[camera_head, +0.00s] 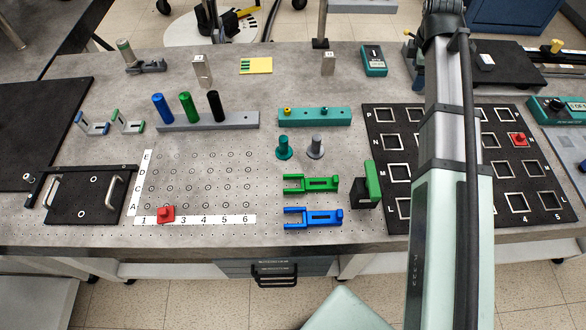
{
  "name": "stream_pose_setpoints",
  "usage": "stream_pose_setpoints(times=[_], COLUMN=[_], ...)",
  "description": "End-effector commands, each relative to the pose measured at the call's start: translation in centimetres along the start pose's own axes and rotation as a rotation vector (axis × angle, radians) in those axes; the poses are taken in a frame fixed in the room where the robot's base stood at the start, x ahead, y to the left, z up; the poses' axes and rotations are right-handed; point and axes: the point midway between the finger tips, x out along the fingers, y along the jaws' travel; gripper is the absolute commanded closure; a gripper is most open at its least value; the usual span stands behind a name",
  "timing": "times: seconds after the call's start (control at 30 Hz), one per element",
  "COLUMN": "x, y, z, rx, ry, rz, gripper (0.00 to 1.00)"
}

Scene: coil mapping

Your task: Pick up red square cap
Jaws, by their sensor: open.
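One red square cap (166,214) with a small knob on top sits at the front of the dotted coil grid, by the number 2 on the white number strip (205,219). My gripper does not show in this view.
Green (311,184) and blue (313,217) brackets lie between grid and board. A grey rack (235,121) holds blue, green and black cylinders. A teal block (314,117) and two pegs stand mid-table. A black plate with handles (88,195) lies left.

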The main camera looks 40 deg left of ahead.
Motion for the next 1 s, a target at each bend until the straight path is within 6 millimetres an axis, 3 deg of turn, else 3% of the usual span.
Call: stream_pose_setpoints(times=[0.03, 0.1, 0.47, 0.7, 1.0], x=[-0.4, -0.9, -3.9, -6.2, -9.3], y=[-0.4, -0.9, -5.8, -10.8, -18.8], z=[-2.6, -5.8, -21.1, -30.3, -40.1], rx=[-0.056, -0.132, -0.524, -0.788, -1.120], ry=[0.011, 0.024, 0.093, 0.134, 0.186], rz=[-0.002, -0.006, -0.025, -0.035, -0.041], gripper=[0.26, 0.26, 0.26, 0.26, 0.26])
